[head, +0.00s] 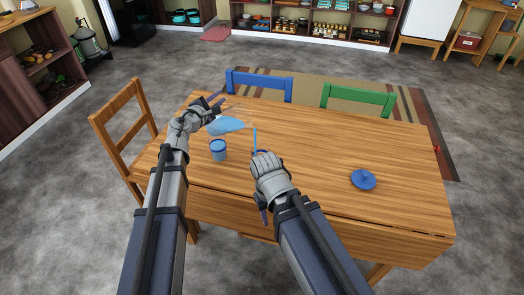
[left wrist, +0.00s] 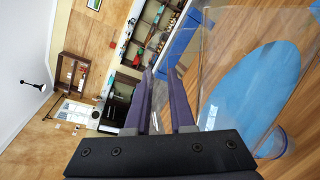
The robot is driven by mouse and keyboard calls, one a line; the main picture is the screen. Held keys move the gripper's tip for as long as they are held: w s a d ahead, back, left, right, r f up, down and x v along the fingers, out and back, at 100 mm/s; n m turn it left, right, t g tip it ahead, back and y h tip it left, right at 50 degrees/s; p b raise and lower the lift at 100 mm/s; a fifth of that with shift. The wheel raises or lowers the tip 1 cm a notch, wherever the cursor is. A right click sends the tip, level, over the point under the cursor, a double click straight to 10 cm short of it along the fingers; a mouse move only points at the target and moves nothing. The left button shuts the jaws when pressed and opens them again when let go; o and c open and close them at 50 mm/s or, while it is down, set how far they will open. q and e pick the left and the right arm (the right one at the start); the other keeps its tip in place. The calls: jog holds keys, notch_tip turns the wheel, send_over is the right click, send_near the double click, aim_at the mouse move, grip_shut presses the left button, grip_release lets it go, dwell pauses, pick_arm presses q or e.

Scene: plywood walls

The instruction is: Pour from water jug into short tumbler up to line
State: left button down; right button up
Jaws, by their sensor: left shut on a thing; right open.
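The clear water jug (head: 226,126) is tilted above the table, with blue water inside; it also fills the right of the left wrist view (left wrist: 245,95). My left gripper (head: 217,103) is shut on the jug at its far side. The short tumbler (head: 218,150) stands upright on the table just below the jug, and looks blue inside. Its rim shows partly behind the jug in the left wrist view (left wrist: 273,144). I cannot make out the line or a falling stream. My right gripper (head: 257,176) is open and empty, to the right of the tumbler.
A round blue lid (head: 363,179) lies on the right of the wooden table (head: 320,150). A blue chair (head: 259,84) and a green chair (head: 358,99) stand at the far side, a wooden chair (head: 122,125) at the left. The table's right half is mostly clear.

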pick_arm(q)
jog(key=shift+d+f+m, duration=0.2)
jog(key=shift+f+m, duration=0.05)
jog(key=shift+m, duration=0.15)
pick_arm(e)
jog(key=shift+d+f, duration=0.15)
jog(key=shift+d, duration=0.4)
dwell(0.6)
